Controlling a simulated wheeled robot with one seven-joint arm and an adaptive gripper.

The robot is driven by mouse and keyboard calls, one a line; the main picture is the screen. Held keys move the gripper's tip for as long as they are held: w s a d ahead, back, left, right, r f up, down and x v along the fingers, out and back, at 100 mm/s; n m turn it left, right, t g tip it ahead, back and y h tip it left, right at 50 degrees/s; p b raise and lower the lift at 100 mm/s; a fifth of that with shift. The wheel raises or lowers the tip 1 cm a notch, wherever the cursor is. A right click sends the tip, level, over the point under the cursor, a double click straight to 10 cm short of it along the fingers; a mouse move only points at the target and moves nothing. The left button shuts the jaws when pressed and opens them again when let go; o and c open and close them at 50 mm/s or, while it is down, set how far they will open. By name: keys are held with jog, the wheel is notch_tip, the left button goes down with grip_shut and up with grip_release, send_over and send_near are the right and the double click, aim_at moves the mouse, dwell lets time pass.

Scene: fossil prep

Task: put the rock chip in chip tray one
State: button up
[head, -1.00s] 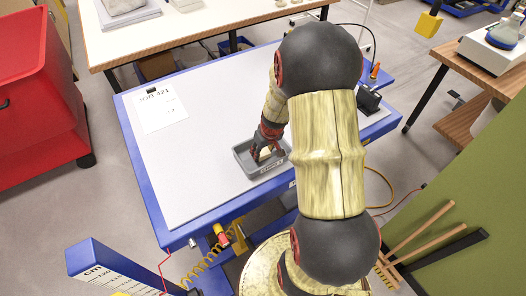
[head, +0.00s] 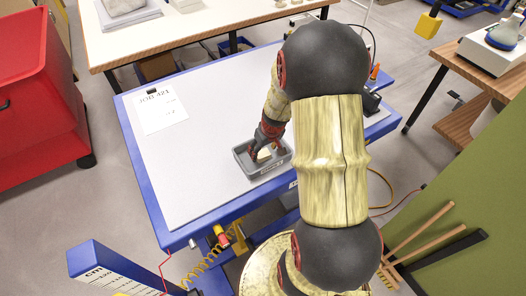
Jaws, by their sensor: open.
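A small grey tray (head: 279,168) sits near the front edge of the blue-framed white worktable; a label on its front wall is too small to read. A pale cream rock chip (head: 264,154) shows inside the tray's walls. My gripper (head: 257,153) reaches down into the tray from above, its dark fingers open close beside the chip. Whether a finger touches the chip, I cannot tell. My arm hides part of the table to the right of the tray.
A paper sheet marked JOB 421 (head: 161,110) lies at the table's back left. The white tabletop (head: 195,165) left of the tray is clear.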

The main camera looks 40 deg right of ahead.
jog(key=s+a+r+n+p, duration=0.1)
jog(key=a+r, duration=0.3)
jog(key=r, duration=0.4)
jog(key=a+r, duration=0.4)
jog(key=r, duration=0.5)
jog(key=s+a+r+n+t, duration=0.1)
jog(key=s+a+r, duration=0.5)
jog(key=a, duration=0.3)
jog(key=s+a+r+t, duration=0.1)
jog(key=s+a+r, duration=0.5)
jog(key=a+r, duration=0.2)
jog(key=shift+s+a+r+n+t+y, duration=0.15)
jog(key=shift+s+a+n+t+y, duration=0.2)
jog(key=shift+a, duration=0.55)
notch_tip(320, 180, down, 6)
jog(key=b, duration=0.6)
jog(key=shift+f, duration=0.2)
